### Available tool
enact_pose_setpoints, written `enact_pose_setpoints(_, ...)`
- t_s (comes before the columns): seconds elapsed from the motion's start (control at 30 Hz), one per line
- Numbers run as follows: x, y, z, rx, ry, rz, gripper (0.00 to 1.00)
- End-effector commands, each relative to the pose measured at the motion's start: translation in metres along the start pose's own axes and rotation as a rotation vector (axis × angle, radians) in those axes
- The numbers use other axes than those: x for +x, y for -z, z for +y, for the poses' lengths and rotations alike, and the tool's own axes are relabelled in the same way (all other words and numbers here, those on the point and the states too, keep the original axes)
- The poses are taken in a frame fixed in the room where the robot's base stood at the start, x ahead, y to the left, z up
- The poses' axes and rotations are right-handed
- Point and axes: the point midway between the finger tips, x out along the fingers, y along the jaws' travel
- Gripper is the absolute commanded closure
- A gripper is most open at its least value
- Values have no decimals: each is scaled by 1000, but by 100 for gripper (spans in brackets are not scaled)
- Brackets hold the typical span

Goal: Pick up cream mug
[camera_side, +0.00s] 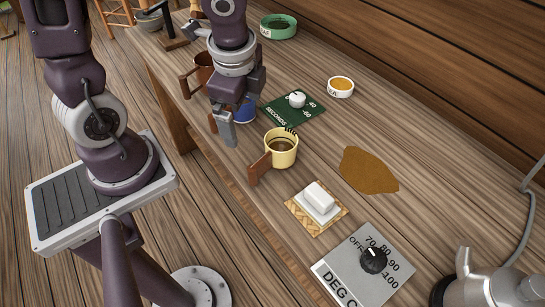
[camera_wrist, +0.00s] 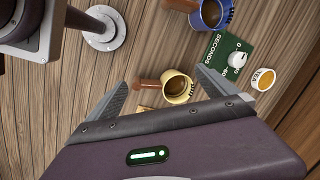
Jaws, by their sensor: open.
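The cream mug (camera_side: 281,151) stands upright on the wooden table, with brown contents inside and a brown handle (camera_side: 260,168) pointing to the lower left. In the wrist view the cream mug (camera_wrist: 178,87) shows between the two fingers, a little beyond them, with its handle to the left. My gripper (camera_side: 222,128) is above the table to the left of the cream mug, apart from it and beside a blue mug. In the wrist view my gripper (camera_wrist: 160,88) has its fingers wide apart with nothing between them.
The blue mug (camera_wrist: 211,14) and a brown mug (camera_side: 204,67) stand behind the cream one. A green seconds dial (camera_side: 293,106), a small tea cup (camera_side: 341,87), a brown patch (camera_side: 368,171), a white block (camera_side: 319,199) and a temperature dial (camera_side: 366,270) lie around it.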

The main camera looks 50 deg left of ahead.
Motion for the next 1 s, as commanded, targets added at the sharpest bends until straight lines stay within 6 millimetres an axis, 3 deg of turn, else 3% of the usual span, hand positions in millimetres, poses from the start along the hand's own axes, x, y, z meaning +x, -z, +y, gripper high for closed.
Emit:
enact_pose_setpoints(0.03,18,9,7,103,-60,10,3)
enact_pose_setpoints(0.1,36,22,17,229,-117,46,3)
enact_pose_setpoints(0.2,49,33,27,328,-163,89,3)
enact_pose_setpoints(0.37,65,38,33,363,-179,103,3)
enact_pose_setpoints(0.63,111,49,40,360,-178,100,3)
enact_pose_setpoints(0.93,122,49,40,353,-175,101,3)
enact_pose_setpoints(1.0,122,49,40,353,-175,101,15)
